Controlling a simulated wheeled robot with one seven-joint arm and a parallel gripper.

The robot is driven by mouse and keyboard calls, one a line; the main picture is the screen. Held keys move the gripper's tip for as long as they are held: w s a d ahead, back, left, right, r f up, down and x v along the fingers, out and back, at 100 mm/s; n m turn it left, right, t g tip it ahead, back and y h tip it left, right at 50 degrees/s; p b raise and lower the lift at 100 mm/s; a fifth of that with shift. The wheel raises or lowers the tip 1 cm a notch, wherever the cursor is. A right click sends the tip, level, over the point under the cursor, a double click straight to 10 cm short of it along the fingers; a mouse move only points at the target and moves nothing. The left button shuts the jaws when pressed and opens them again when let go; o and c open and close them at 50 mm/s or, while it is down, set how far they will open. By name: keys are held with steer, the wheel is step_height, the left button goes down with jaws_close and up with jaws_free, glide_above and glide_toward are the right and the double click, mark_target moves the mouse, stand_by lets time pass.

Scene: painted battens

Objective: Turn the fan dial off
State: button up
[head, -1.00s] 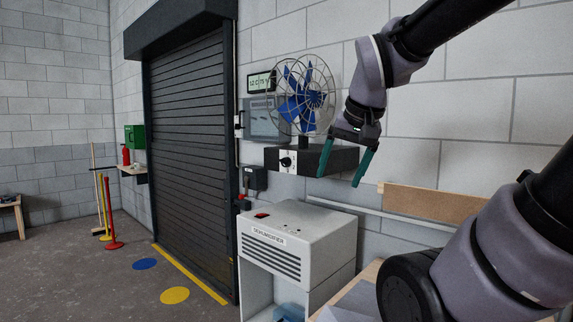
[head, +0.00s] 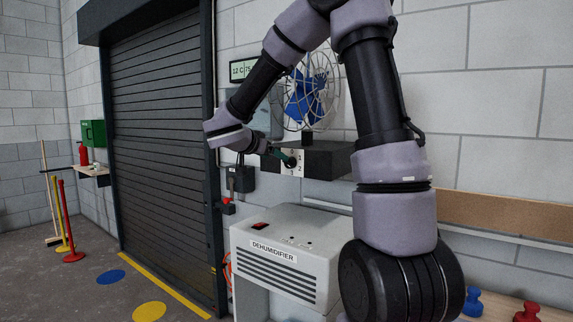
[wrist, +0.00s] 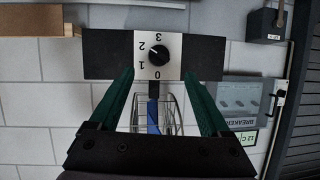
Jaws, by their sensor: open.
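The fan dial (wrist: 159,56) is a round black knob on a white plate numbered 0 to 3, on the front of a dark box (wrist: 105,55). Its pale mark appears to point toward 2. The wrist view is upside down, with the blue-bladed caged fan (head: 306,92) appearing below the box. My gripper (wrist: 159,73) is open, its green fingers on either side of the dial in that view, seemingly short of it. In the head view my gripper (head: 287,158) is at the box front and covers much of the dial plate.
A white dehumidifier (head: 287,262) stands below the fan box. A breaker panel (wrist: 240,97) and a small sign (head: 244,69) are on the wall beside the fan. A dark roller shutter (head: 160,130) is to the left. A small dark switch box (head: 241,179) hangs near it.

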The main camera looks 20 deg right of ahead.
mark_target(287, 163)
steer(key=x, duration=0.9)
steer(key=shift+d+f, duration=0.2)
steer(key=shift+d, duration=0.05)
jaws_close()
